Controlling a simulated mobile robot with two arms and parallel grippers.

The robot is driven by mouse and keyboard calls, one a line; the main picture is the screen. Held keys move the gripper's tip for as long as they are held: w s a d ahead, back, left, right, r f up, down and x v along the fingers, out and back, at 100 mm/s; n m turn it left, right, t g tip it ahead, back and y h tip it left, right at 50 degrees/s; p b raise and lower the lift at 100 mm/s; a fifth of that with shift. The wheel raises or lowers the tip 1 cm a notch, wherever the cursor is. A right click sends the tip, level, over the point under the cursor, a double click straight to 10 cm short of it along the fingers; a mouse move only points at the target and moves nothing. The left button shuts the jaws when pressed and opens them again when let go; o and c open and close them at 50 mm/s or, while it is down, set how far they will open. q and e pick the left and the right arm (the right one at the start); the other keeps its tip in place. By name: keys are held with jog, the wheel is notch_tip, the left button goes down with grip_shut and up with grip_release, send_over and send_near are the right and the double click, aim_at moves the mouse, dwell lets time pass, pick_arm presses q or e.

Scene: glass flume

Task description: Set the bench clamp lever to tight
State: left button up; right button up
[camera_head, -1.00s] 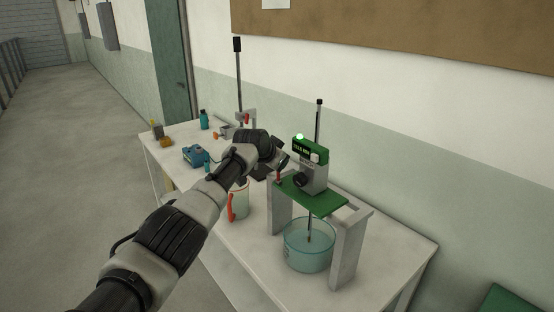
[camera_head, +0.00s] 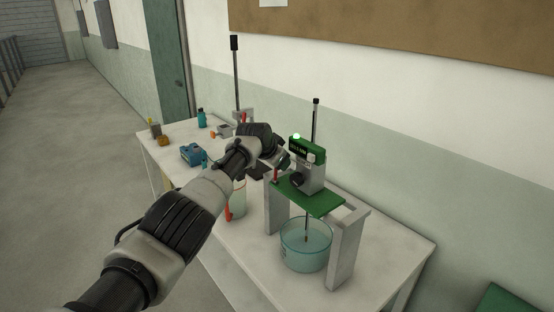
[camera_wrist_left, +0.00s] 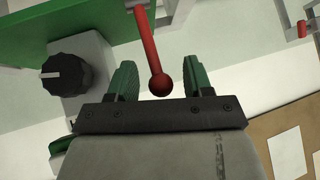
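The red clamp lever (camera_wrist_left: 146,45) with its ball end (camera_wrist_left: 160,84) shows in the left wrist view, coming from a grey mount beside the green platform. In the head view the lever (camera_head: 276,174) stands at the left edge of the green platform (camera_head: 312,196). My left gripper (camera_wrist_left: 158,75) is open, with one green-padded finger on each side of the lever. Gaps show between the lever and both fingers. In the head view my left gripper (camera_head: 272,166) is at the lever, partly hidden by my wrist. My right gripper is not in view.
A green-and-grey stirrer unit (camera_head: 308,165) with a black knob (camera_wrist_left: 66,74) stands on the platform close to my gripper. A glass water bowl (camera_head: 305,246) sits below. A red-handled jug (camera_head: 238,200), a blue device (camera_head: 193,155) and a stand (camera_head: 236,75) are on the white table (camera_head: 245,262).

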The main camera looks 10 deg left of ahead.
pick_arm(q)
jog(key=shift+s+r, duration=0.15)
jog(key=shift+b+v, duration=0.3)
jog(key=shift+v, duration=0.55)
jog(key=b+v, duration=0.2)
jog(key=v, duration=0.6)
jog(key=shift+s+r+b, duration=0.2)
jog(key=shift+s+b, duration=0.1)
jog(key=shift+b, duration=0.1)
jog(key=shift+a, duration=0.1)
